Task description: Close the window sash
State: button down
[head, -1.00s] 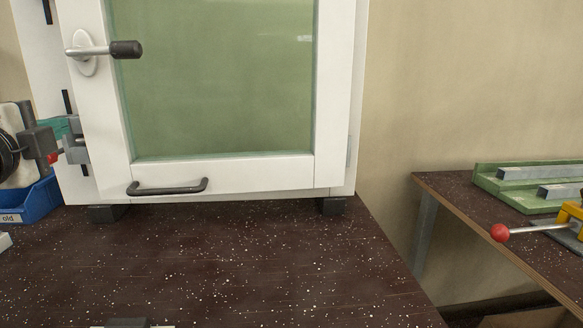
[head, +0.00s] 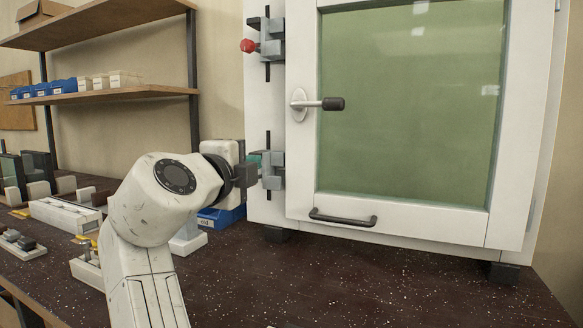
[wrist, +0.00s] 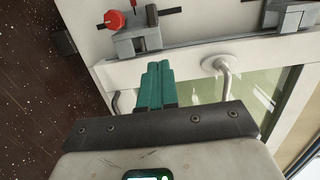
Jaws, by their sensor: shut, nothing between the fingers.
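The window sash (head: 304,190) is a white frame with greenish glass, set in a white outer frame (head: 262,205). Whether it sits fully flush I cannot tell. A dark pull handle (head: 343,218) is on the bottom rail. My gripper (head: 255,160) is at the left edge by the lower clamp (head: 273,172), which has a red knob in the wrist view (wrist: 115,20). Its teal fingers (wrist: 154,72) are together and empty; contact is unclear.
An upper clamp (head: 270,38) with a red knob is on the frame's left side. A blue bin (head: 222,218) stands behind my arm. Shelves (head: 120,94) and small bench items (head: 65,213) are at left. The speckled bench (head: 370,285) is clear in front.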

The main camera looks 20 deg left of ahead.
jog(key=s+a+p, duration=0.1)
jog(key=s+a, duration=0.5)
jog(key=a, duration=0.1)
jog(key=shift+s, duration=0.15)
